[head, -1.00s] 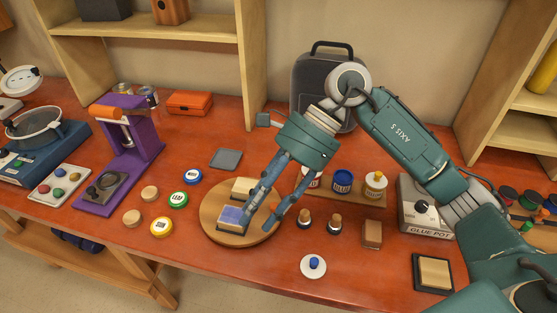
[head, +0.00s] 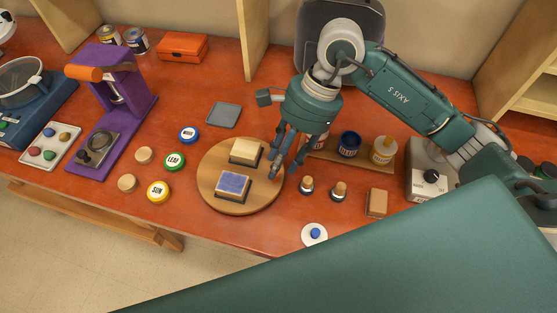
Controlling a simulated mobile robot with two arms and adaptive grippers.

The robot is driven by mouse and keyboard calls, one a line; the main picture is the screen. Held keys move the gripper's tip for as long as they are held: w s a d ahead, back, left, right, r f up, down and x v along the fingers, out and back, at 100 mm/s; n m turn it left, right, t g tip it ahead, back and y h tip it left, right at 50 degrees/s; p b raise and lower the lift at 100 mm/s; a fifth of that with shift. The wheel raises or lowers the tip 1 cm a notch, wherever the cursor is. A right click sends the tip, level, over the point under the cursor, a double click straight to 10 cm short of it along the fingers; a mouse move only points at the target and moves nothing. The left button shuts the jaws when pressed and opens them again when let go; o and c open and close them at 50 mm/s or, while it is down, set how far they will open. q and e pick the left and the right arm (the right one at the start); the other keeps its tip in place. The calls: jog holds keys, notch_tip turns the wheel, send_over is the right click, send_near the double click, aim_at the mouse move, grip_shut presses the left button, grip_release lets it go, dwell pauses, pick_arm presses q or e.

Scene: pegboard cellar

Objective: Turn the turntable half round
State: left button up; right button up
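The turntable (head: 214,200) is a round wooden disc on the red-brown table, left of centre. On it sit a block with a blue top (head: 233,186) on the near side and a block with a cream top (head: 246,151) on the far side. My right gripper (head: 286,171) points down at the turntable's right edge, right of both blocks. Its fingers are apart with nothing between them. I cannot tell whether a fingertip touches the disc. My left gripper is not in view.
Round pots labelled SUN (head: 158,191) and LEAF (head: 174,161) stand left of the turntable. Two small stampers (head: 306,186) and a rack of paint jars (head: 348,145) stand to the right. A large teal part of mine hides the lower right.

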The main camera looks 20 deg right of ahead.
jog(key=shift+x, duration=1)
grip_shut()
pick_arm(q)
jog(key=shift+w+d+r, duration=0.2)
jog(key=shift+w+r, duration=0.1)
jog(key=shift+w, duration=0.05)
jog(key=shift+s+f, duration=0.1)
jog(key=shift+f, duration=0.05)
pick_arm(e)
jog(key=shift+a, duration=0.1)
